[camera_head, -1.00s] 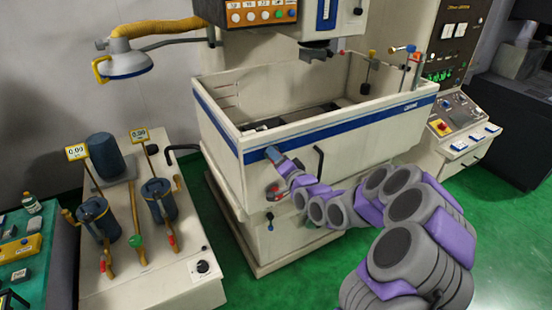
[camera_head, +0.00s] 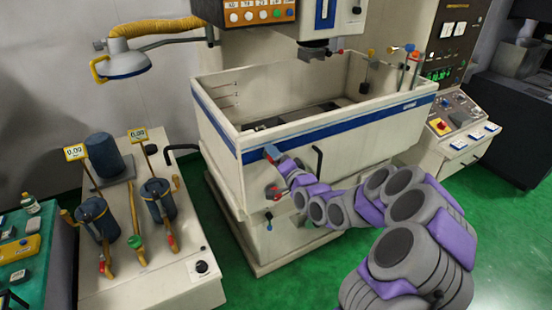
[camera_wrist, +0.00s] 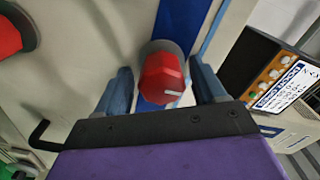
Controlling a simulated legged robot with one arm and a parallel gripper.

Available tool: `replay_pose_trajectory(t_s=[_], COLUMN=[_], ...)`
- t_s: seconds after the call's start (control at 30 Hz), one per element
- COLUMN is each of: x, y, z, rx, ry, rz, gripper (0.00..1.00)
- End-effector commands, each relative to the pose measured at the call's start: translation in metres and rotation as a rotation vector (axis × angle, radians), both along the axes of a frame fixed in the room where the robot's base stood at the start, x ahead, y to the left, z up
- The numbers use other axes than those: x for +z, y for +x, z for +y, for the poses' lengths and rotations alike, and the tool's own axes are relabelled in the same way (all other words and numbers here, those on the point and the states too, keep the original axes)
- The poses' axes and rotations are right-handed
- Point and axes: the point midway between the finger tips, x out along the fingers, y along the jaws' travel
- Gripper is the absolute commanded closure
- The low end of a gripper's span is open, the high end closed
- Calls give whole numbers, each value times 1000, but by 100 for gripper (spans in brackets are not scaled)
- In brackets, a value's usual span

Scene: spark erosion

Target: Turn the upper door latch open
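The upper door latch is a red faceted knob (camera_wrist: 163,78) with a white mark on a grey round base, beside the tank's blue stripe in the wrist view. My gripper (camera_wrist: 163,88) is open, with one blue finger on each side of the knob and visible gaps between. Whether the fingertips reach past the knob is hard to tell. In the head view my gripper (camera_head: 271,153) is at the front left of the white tank (camera_head: 228,160) and hides the upper latch. A second, lower red latch (camera_head: 273,192) shows below it.
A black door handle (camera_head: 318,162) stands out to the right of my gripper. A white bench (camera_head: 190,250) with blue canisters is at the left. The machine's control console (camera_head: 460,130) is at the right. Green floor is open at front right.

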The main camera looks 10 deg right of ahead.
Motion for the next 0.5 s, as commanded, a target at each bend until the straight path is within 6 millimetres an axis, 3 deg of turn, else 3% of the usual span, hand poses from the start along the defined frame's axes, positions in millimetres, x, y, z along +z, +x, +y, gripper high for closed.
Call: replay_pose_trajectory(t_s=[0.27, 0.5], x=[0, 0], y=[-2, -24], z=[0, -8], rx=[1, 0], ry=[0, 2], rz=[0, 1], gripper=[30, 30])
